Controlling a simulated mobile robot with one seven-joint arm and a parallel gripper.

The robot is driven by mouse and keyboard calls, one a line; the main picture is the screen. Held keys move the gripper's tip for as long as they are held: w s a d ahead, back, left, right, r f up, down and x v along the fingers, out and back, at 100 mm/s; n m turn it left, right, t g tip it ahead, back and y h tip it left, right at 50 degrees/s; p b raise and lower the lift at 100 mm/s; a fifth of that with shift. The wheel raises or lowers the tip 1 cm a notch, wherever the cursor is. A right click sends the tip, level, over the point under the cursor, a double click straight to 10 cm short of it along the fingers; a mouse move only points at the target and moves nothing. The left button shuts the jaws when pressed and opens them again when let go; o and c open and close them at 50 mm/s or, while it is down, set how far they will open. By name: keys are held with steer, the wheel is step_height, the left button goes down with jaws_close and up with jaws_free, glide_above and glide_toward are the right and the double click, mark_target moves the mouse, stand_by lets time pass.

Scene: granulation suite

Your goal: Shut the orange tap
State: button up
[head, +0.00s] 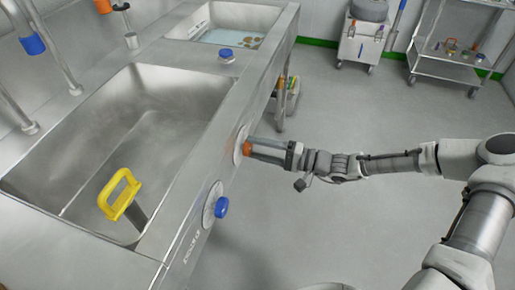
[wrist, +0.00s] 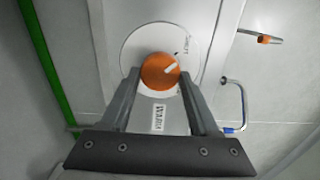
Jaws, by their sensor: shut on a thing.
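The orange tap (wrist: 158,73) is a round knob with a pale pointer line, set on a white round dial plate (wrist: 133,48) with small markings. The plate is on the front face of the steel sink unit. My gripper (wrist: 158,84) has its fingers on either side of the knob and is shut on it. In the head view my gripper (head: 262,148) reaches the front panel from the right, and the orange tap (head: 246,148) shows at its fingertips. The pointer line slants toward the upper right in the wrist view.
A blue knob (head: 221,207) on its own dial plate sits nearer on the same panel. The steel sink (head: 150,110) holds a yellow-handled tool (head: 118,192). A blue knob (head: 226,53) is on the rim.

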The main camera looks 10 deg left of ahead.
steer(key=shift+n, duration=0.3)
steer(key=o, duration=1.4)
steer(key=shift+d, duration=0.1)
steer(key=d, duration=0.5)
steer(key=s+d+p, duration=0.1)
steer(key=d, duration=0.5)
steer(key=d+p, duration=0.1)
steer(key=d, duration=0.5)
steer(key=shift+s+d, duration=0.1)
steer(key=shift+s, duration=0.1)
